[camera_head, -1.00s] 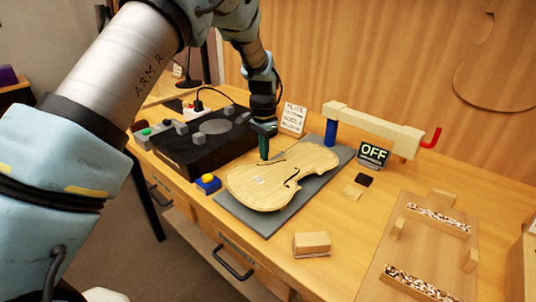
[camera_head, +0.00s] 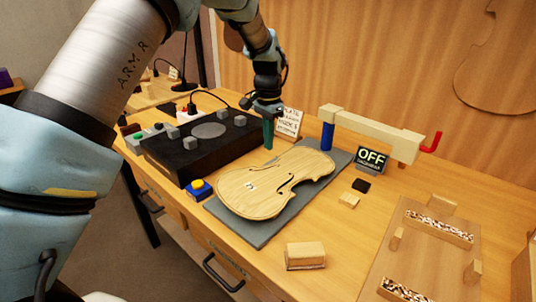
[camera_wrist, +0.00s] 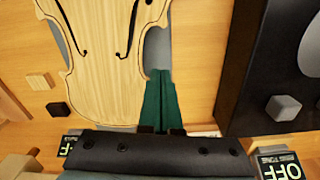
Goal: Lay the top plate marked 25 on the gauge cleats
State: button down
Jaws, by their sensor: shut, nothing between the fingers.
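The violin top plate (camera_head: 268,187) lies flat on a grey mat (camera_head: 246,229) on the bench, with a small white label on it whose number I cannot read. It also shows in the wrist view (camera_wrist: 105,60). My gripper (camera_head: 268,147) has green fingers and points down just behind the plate's far left edge. In the wrist view my gripper (camera_wrist: 159,85) is shut and empty, its fingertips close beside the plate's edge; I cannot tell whether they touch it. Two speckled cleats (camera_head: 439,227) (camera_head: 407,289) sit on a wooden board (camera_head: 425,255) at the right.
An "OFF" display (camera_head: 371,160) and a clamp-like bar (camera_head: 370,132) stand behind. A wooden block (camera_head: 305,255) lies in front.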

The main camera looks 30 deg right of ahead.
jog(key=shift+r+b, duration=0.5)
jog(key=shift+r, duration=2.05)
